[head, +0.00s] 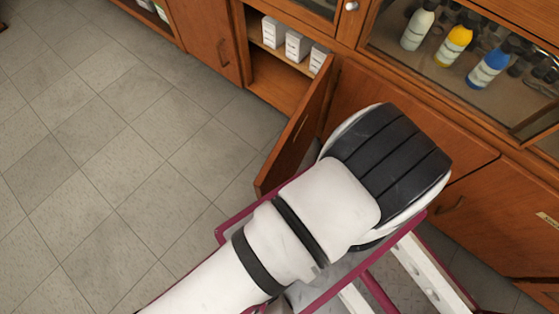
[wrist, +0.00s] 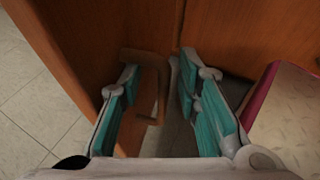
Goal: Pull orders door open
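A wooden cabinet door (head: 297,135) stands swung outward from a lower cabinet in the head view. No readable label shows on it, so I cannot confirm it is the orders door. In the wrist view, the wooden door (wrist: 85,50) fills the upper left, with a brown bracket-shaped handle (wrist: 154,95) near the middle. My gripper (wrist: 158,68) has teal-padded fingers standing apart. The handle lies between them, closer to the left finger; I cannot tell whether they touch. In the head view my arm hides the gripper.
The opened cabinet holds white boxes (head: 297,45) on a shelf. Bottles (head: 455,45) stand behind glass at upper right. A maroon-framed cart (head: 372,285) is below my arm, and its edge shows right in the wrist view. Tiled floor (head: 110,150) at left is clear.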

